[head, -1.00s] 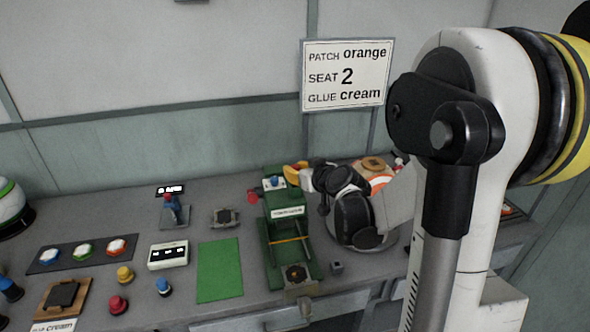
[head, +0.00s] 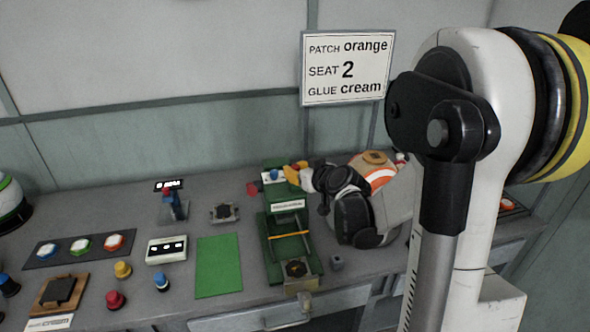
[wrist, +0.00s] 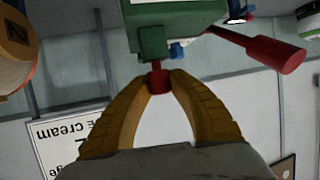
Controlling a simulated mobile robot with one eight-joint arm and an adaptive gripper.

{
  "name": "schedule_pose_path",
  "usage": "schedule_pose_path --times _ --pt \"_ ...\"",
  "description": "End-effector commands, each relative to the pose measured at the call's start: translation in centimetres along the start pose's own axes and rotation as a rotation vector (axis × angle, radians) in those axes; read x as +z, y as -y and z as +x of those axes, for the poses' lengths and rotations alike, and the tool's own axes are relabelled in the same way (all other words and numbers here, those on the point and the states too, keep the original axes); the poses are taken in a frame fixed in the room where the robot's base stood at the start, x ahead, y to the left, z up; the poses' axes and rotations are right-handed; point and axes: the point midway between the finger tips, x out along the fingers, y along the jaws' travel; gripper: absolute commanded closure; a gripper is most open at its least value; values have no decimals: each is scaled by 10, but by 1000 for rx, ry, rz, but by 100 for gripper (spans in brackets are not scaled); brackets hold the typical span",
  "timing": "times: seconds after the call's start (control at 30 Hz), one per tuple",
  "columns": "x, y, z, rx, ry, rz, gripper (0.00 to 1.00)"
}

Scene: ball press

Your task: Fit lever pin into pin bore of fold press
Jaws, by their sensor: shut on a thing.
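The green fold press (head: 287,225) stands on the bench, with an elastic band across its middle; its green upper block also shows in the wrist view (wrist: 155,40). My gripper (wrist: 160,78), with yellow ribbed fingers, is shut on a small red piece (wrist: 158,84), which I take for the lever pin. Its narrow stem meets the edge of the green block. I cannot tell how deep it sits, and the bore is hidden. In the head view, my gripper (head: 297,175) is at the press's upper right. A red lever with a thick grip (wrist: 285,55) projects from the press's other side.
A blue knob (head: 274,175) is on the press top. Left of the press lie a green mat (head: 219,266), a white box (head: 166,250) and several coloured buttons. A small grey block (head: 336,262) is to the right. A sign (head: 347,68) hangs behind.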

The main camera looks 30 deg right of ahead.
Motion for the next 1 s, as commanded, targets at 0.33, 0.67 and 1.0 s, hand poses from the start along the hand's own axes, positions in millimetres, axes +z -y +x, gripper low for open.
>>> schedule_pose_path --times 0.33,0.67,1.0 --pt "9 0 4 0 0 0 100" --pt "11 0 5 0 0 0 55" --pt "11 0 -5 0 0 0 55"
